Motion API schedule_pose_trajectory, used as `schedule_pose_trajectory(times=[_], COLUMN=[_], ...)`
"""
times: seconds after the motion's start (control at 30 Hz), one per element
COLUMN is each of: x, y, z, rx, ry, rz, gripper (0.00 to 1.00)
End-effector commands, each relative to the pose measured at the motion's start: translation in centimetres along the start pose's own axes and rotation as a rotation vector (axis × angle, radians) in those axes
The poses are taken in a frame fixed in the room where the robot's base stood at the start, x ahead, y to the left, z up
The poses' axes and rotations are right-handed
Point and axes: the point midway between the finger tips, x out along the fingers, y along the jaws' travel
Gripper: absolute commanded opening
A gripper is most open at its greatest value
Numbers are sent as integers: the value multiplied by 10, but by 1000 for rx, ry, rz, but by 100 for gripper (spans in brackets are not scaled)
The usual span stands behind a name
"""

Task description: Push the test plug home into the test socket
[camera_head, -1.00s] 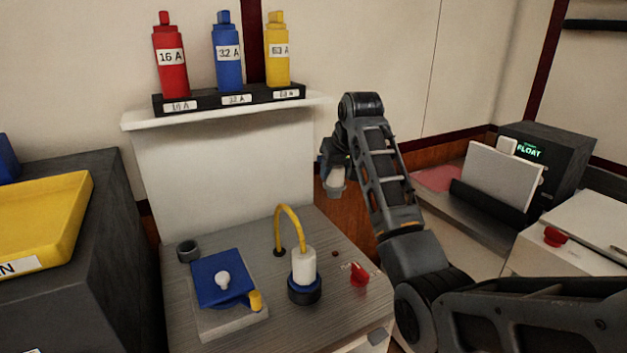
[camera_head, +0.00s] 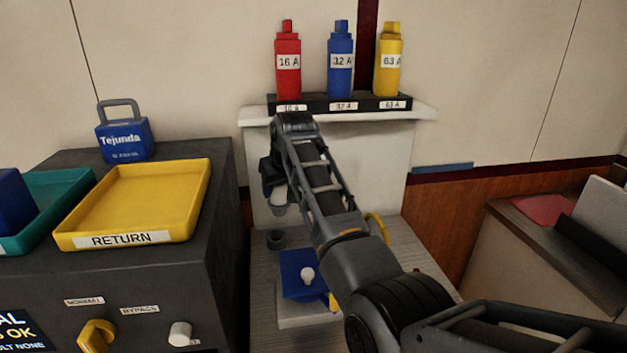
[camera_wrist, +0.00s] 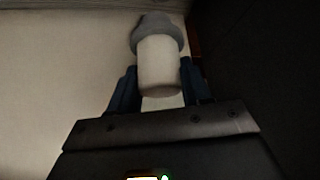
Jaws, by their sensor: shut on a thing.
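My gripper (camera_head: 275,190) is shut on a white cylinder with a wider grey end (camera_wrist: 159,65). In the wrist view the dark blue fingers flank its white part. I cannot tell if the held piece is the test plug. A yellow cable (camera_head: 379,226) shows behind my arm. The white plug it belongs to and the blue-and-black ring base, perhaps the test socket, are hidden now.
Red, blue and yellow breakers (camera_head: 341,75) stand on the shelf (camera_head: 255,117) above. At left, a dark cabinet (camera_head: 225,230) bears a yellow RETURN tray (camera_head: 190,190) and a blue padlock-shaped block (camera_head: 124,139).

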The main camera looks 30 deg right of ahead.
Motion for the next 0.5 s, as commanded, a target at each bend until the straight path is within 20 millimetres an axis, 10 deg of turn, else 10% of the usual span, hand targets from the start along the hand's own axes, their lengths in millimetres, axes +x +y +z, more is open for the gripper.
schedule_pose_trajectory(times=[0.5], x=[1], y=[-13], z=[-3], rx=[-17], ry=[1], rz=[-9], gripper=[13])
